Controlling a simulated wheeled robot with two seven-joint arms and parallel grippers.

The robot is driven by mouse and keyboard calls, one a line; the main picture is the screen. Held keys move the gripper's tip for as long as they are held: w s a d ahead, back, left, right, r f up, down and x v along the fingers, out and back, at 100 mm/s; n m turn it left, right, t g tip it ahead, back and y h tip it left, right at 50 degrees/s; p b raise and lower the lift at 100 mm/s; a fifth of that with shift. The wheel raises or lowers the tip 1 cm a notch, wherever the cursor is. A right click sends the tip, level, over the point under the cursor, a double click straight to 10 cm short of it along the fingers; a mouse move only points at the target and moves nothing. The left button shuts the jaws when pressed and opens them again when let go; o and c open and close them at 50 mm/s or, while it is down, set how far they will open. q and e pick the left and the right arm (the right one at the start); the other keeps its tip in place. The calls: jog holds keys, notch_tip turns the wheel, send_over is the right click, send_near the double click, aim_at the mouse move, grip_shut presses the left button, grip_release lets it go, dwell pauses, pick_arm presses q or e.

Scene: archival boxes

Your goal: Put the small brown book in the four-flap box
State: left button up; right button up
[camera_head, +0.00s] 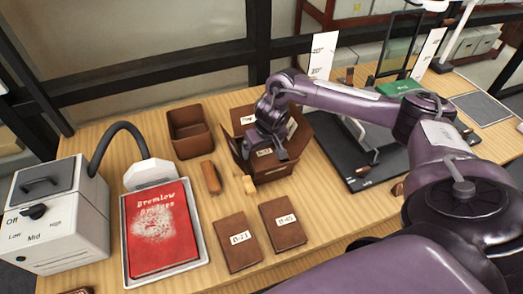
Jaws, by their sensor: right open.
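The four-flap box (270,173) is brown and stands open near the middle of the table, its flaps spread. My right gripper (281,153) reaches down over the box opening, its jaws open; the arm hides part of the inside. A white label shows at the box's front, and I cannot tell whether it is on a flap or on something inside. Two small brown books with white labels lie flat in front of the box, one on the left (237,243) and one on the right (283,224). My left gripper is not in view.
A red book (160,228) lies in a white tray left of the brown books. A white control unit (56,215) with a dial stands at far left. An open brown bin (190,131) and a brown roll (210,177) are left of the box. A black stand (365,175) is right.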

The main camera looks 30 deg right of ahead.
aim_at(267, 162)
jog(key=p+v, duration=0.1)
jog(key=v, duration=1)
jog(key=shift+p, duration=0.3)
jog(key=shift+s+r, duration=0.1)
jog(key=shift+s, duration=0.05)
